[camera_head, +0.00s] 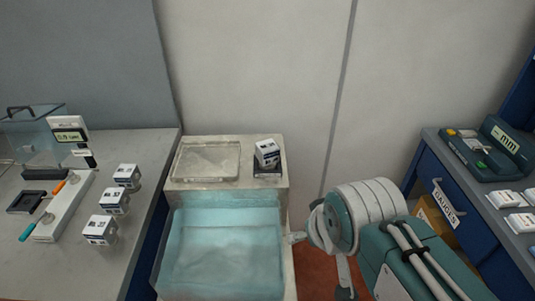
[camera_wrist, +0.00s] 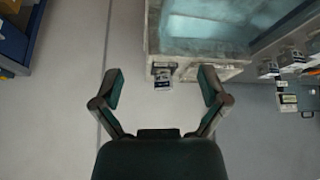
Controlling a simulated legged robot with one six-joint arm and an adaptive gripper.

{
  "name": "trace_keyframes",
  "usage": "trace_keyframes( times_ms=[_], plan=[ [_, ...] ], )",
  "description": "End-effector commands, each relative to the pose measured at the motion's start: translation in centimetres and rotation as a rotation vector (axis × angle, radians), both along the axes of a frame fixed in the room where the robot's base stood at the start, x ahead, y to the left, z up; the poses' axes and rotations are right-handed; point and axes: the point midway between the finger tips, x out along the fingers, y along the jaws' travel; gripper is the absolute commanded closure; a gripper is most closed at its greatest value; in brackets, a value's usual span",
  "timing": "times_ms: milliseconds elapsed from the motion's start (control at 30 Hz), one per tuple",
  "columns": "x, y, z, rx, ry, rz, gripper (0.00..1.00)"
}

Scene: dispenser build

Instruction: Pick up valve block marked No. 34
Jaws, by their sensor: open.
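A white valve block with dark markings (camera_head: 267,152) sits on a small dark stand (camera_head: 268,169) at the back right of the tank unit. It also shows in the wrist view (camera_wrist: 162,80), ahead of my gripper. Three similar blocks (camera_head: 127,175) (camera_head: 114,201) (camera_head: 100,230) stand in a row on the left bench. The numbers on the blocks are too small to read, so I cannot tell which is No. 34. My gripper (camera_wrist: 159,76) is open and empty, its fingers either side of the stand block in the picture, with no visible contact.
A water-filled tank (camera_head: 222,250) stands below the ledge, which also bears a clear shallow tray (camera_head: 207,161). The left bench (camera_head: 150,150) holds tools and a display. A blue drawer cabinet (camera_head: 440,190) with a green device (camera_head: 480,148) stands at right.

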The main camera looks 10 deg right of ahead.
Motion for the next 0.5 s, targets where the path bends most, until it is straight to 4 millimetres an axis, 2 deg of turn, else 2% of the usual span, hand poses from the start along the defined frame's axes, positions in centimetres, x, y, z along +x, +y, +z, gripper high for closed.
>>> trace_keyframes(
  times_ms=[200,233,300,367,500],
  plan=[
    [0.0,0.0,0.0,0.0,0.0,0.0,0.06],
    [0.0,0.0,0.0,0.0,0.0,0.0,0.0],
    [0.2,0.0,0.2,0.0,0.003,0.001,0.0],
    [0.8,0.0,0.6,-0.002,0.013,0.004,0.0],
    [3.8,0.0,2.5,-0.01,0.062,0.021,0.0]
  ],
)
